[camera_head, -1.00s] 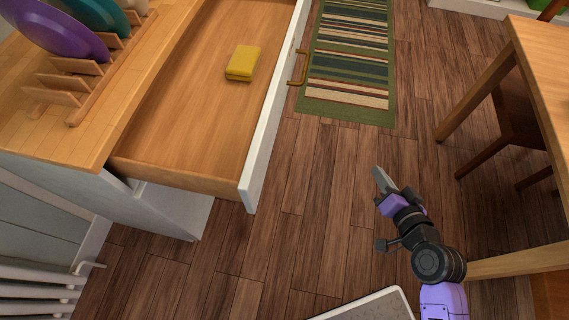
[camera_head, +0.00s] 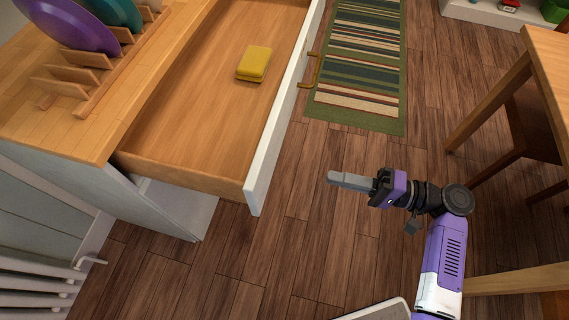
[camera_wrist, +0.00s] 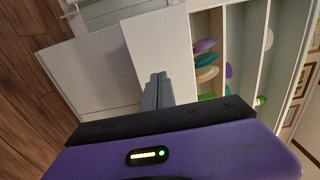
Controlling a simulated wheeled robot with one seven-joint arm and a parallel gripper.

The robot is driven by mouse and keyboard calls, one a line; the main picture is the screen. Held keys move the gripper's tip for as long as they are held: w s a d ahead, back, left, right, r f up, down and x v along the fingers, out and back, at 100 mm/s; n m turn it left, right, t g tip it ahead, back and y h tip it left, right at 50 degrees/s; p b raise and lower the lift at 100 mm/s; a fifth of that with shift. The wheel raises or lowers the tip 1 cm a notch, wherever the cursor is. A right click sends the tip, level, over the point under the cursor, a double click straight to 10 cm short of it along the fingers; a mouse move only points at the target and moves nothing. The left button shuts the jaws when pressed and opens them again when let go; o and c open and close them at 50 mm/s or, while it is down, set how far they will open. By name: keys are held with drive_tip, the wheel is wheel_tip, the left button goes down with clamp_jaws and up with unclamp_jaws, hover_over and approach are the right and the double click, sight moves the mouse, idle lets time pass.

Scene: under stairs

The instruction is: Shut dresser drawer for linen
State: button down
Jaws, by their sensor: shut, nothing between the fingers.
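The dresser drawer (camera_head: 190,120) is pulled far out, with its wooden inside open to view. Its white front panel (camera_head: 272,150) faces right and carries a brass handle (camera_head: 309,70). A yellow block like a sponge (camera_head: 254,63) lies inside. My gripper (camera_head: 330,178) is shut and empty, to the right of the front panel's near end and apart from it, pointing left. In the wrist view my shut fingers (camera_wrist: 157,82) point at a pale panel (camera_wrist: 160,50), probably the drawer front.
The dresser top (camera_head: 60,120) holds a wooden rack (camera_head: 95,85) with a purple plate (camera_head: 68,28) and a teal plate (camera_head: 112,12). A striped rug (camera_head: 355,75) lies beyond. A wooden table (camera_head: 548,60) and chair stand right. Wood floor between is clear.

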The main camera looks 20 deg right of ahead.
sight(271, 164)
drive_tip(key=x, duration=1.2)
drive_tip(key=shift+w+a, duration=0.15)
drive_tip(key=shift+a, duration=0.05)
drive_tip(key=shift+a, duration=0.1)
drive_tip(key=shift+w+a, duration=0.25)
drive_tip(key=shift+a, duration=0.25)
drive_tip(key=b+x, duration=0.8)
drive_tip(key=x, duration=2)
drive_tip(key=shift+w+a+f+b, duration=0.1)
drive_tip(key=shift+w+a+b, duration=0.1)
drive_tip(key=shift+b, duration=0.15)
drive_tip(key=shift+w+a, duration=0.25)
drive_tip(key=shift+a, duration=0.35)
drive_tip(key=shift+a+r, duration=0.1)
drive_tip(key=shift+r, duration=0.2)
